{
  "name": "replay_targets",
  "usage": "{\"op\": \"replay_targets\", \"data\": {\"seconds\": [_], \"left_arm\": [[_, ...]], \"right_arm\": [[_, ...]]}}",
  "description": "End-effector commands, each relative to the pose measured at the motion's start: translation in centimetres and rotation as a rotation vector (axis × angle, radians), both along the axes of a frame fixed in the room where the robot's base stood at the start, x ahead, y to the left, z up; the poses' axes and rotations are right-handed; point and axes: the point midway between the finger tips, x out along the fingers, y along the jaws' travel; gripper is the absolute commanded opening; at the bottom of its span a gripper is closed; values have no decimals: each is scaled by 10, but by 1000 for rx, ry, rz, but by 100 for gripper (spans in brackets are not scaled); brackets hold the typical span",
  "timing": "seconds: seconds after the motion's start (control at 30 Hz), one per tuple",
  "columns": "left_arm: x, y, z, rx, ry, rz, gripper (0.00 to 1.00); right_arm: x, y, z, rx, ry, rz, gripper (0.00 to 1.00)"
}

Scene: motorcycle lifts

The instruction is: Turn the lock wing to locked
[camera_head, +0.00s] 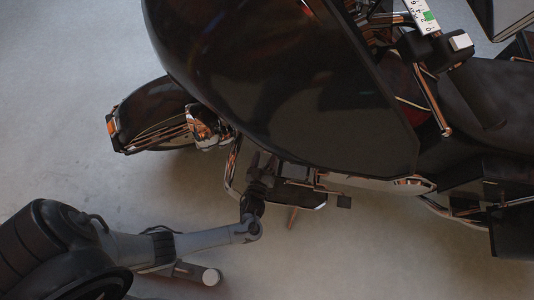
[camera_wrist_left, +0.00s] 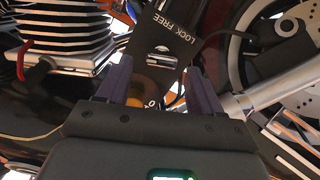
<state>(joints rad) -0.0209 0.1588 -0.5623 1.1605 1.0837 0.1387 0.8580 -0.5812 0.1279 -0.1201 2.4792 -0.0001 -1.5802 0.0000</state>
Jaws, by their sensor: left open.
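In the left wrist view a black plate (camera_wrist_left: 168,32) bears the white words LOCK and FREE. A small pale slotted part (camera_wrist_left: 160,58) shows below the words, with a round brownish-yellow part (camera_wrist_left: 145,92) under it, between my fingers. I cannot tell which of these is the lock wing or which way it is turned. My left gripper (camera_wrist_left: 160,72) is open, its two dark fingers apart on either side of these parts; contact is not clear. In the head view the left gripper (camera_head: 263,165) reaches in beside the motorcycle's dark body. My right gripper is not in view.
The black motorcycle bodywork (camera_head: 290,80) overhangs the gripper. A chrome rail (camera_head: 232,170) is close by it. In the wrist view a finned cylinder (camera_wrist_left: 62,40) stands left and a brake disc (camera_wrist_left: 250,60) right. Bare grey floor (camera_head: 340,250) lies at the front.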

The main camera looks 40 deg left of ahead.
Motion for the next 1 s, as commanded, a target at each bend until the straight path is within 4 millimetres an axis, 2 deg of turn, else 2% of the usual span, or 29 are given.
{"op": "replay_targets", "data": {"seconds": [0.2, 0.63, 0.93, 1.0], "left_arm": [[19, 10, -1, 1, 1, -1, 66], [24, 13, 0, 0, 2, -1, 64], [24, 13, 0, 0, 2, -1, 18], [24, 13, 0, 0, 2, -1, 15]], "right_arm": [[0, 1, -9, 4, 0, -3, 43], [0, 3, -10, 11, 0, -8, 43], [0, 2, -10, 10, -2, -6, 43], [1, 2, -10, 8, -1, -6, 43]]}}
